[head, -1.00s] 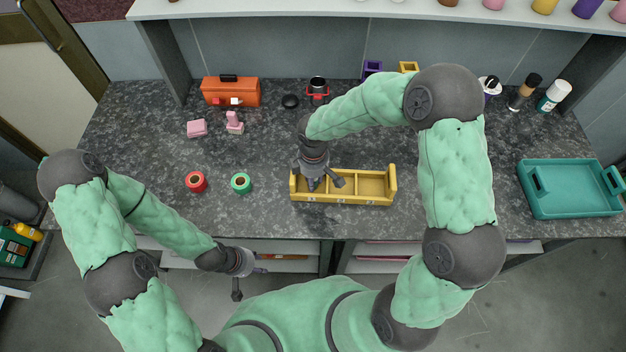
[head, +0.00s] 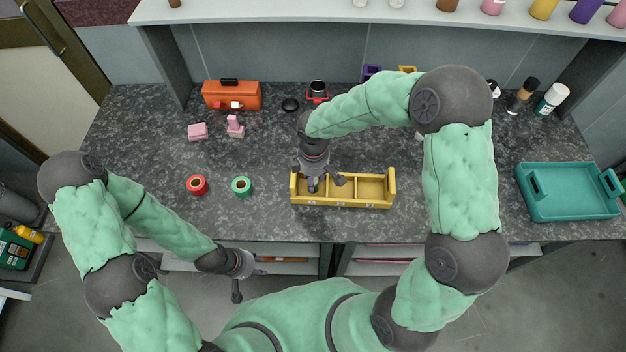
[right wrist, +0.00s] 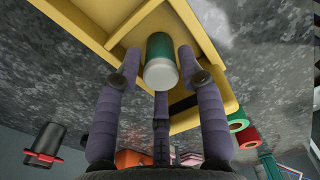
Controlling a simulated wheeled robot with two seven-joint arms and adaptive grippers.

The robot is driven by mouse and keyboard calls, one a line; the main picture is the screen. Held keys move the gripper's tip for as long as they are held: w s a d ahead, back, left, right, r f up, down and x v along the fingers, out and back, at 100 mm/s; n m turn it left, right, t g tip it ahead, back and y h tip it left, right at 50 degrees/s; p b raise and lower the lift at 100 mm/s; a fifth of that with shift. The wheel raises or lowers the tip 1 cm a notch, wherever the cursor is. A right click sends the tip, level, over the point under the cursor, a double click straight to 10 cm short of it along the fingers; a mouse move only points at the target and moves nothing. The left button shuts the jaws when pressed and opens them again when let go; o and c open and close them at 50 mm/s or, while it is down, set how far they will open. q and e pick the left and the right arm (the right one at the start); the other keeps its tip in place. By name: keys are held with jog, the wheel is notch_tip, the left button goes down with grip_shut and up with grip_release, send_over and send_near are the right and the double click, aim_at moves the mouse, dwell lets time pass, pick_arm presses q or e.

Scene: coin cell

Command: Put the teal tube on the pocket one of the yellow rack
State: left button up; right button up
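The yellow rack (head: 342,204) stands near the counter's front edge, its pockets open upward. My right gripper (head: 325,183) is over the rack's left end pocket, pointing down. In the right wrist view the teal tube (right wrist: 160,58), with a pale end, stands between the fingers of my right gripper (right wrist: 158,68), inside the yellow rack's walls (right wrist: 105,45). Narrow gaps show between the fingers and the tube, so the gripper is open around it. The tube is hidden in the head view. My left gripper (head: 246,280) hangs in front of the counter, empty; its finger spread is unclear.
A green roll (head: 241,186) and a red roll (head: 197,185) lie left of the rack. An orange toolbox (head: 231,96), pink blocks (head: 198,131) and a black-and-red pot (head: 317,91) stand farther back. A teal tray (head: 568,205) is at the right.

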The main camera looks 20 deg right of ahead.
notch_tip(320, 180, up, 10)
jog(key=shift+f+p, duration=0.2)
jog(key=shift+p, duration=1.05)
